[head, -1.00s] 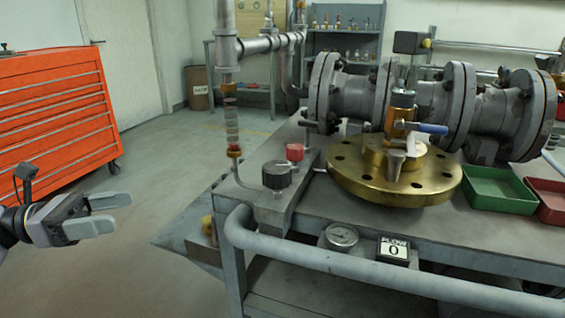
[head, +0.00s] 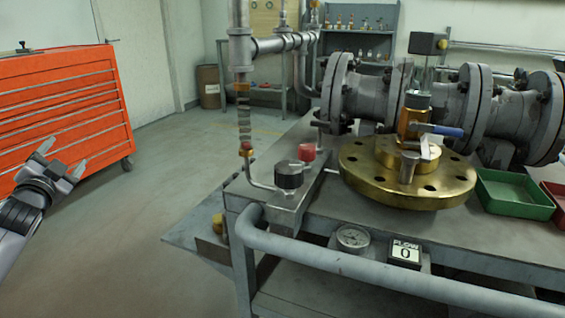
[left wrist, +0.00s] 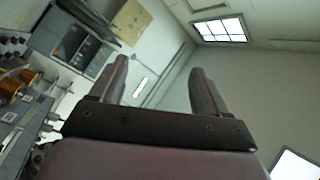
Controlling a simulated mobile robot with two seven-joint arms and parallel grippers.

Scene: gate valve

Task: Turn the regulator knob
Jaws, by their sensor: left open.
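A black round knob (head: 289,175) sits on a grey block at the left front corner of the bench, in the head view. A red knob (head: 306,152) stands just behind it. I cannot tell which of the two is the regulator knob. My left gripper (head: 64,153) is open and empty at the far left, in front of the orange cabinet, well apart from the knobs and pointing upward. Its two fingers also show in the left wrist view (left wrist: 157,80), with nothing between them. My right gripper is not in view.
A brass flange (head: 410,180) with a blue-handled valve stands right of the knobs. A grey rail (head: 350,262) runs along the bench front, below a gauge (head: 352,237) and a flow display reading 0 (head: 405,252). A green tray (head: 515,193) lies right. Open floor separates cabinet and bench.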

